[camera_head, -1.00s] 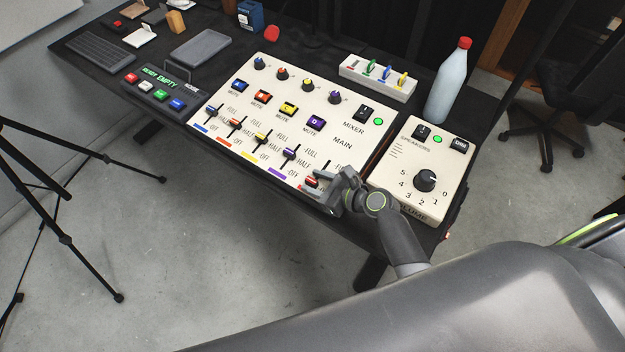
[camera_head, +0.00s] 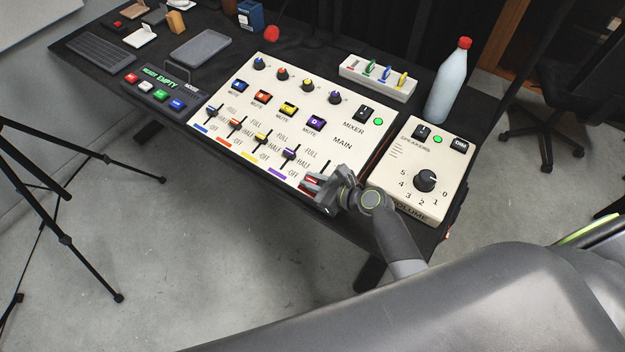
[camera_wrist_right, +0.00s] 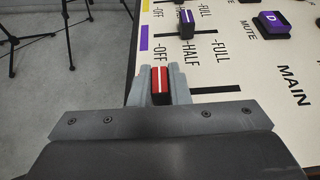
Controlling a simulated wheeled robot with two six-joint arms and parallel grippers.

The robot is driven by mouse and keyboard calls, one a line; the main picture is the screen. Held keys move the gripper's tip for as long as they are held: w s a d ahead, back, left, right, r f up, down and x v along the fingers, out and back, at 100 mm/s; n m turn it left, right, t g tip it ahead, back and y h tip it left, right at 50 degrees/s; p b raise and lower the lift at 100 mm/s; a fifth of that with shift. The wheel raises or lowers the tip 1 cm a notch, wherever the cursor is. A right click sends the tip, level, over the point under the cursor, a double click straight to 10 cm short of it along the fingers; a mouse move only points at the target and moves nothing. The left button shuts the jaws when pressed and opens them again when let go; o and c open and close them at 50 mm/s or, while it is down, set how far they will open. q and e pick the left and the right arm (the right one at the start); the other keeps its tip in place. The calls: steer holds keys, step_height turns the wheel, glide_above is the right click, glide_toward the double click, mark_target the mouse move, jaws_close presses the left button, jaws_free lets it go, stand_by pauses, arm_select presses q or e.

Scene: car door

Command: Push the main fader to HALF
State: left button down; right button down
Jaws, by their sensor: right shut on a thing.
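The main fader has a red cap with a white line, seen in the right wrist view (camera_wrist_right: 160,84). It stands beside the OFF mark, at the low end of its slot, with HALF and FULL further right in that view. My right gripper (camera_head: 314,188) is at the front right of the cream mixer panel (camera_head: 345,145). Its fingers (camera_wrist_right: 160,76) sit on both sides of the red cap and are shut on it. In the head view the gripper hides most of the cap. My left gripper is not in view.
The purple fader (camera_head: 290,153) stands left of my right gripper. A speaker box with a volume knob (camera_head: 425,180) stands to the right, and a bottle (camera_head: 450,85) behind it. The table's front edge runs just below the gripper.

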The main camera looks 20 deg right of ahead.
mark_target(322, 169)
steer(key=d, duration=0.1)
steer(key=w+d, duration=0.2)
steer(key=shift+w+d+r, duration=0.2)
steer(key=shift+w+r, duration=0.05)
steer(key=c, duration=1.4)
jaws_free()
steer(key=shift+a, duration=0.1)
steer(key=shift+o, duration=0.2)
steer(key=v, duration=1.7)
steer(key=shift+s+r, duration=0.2)
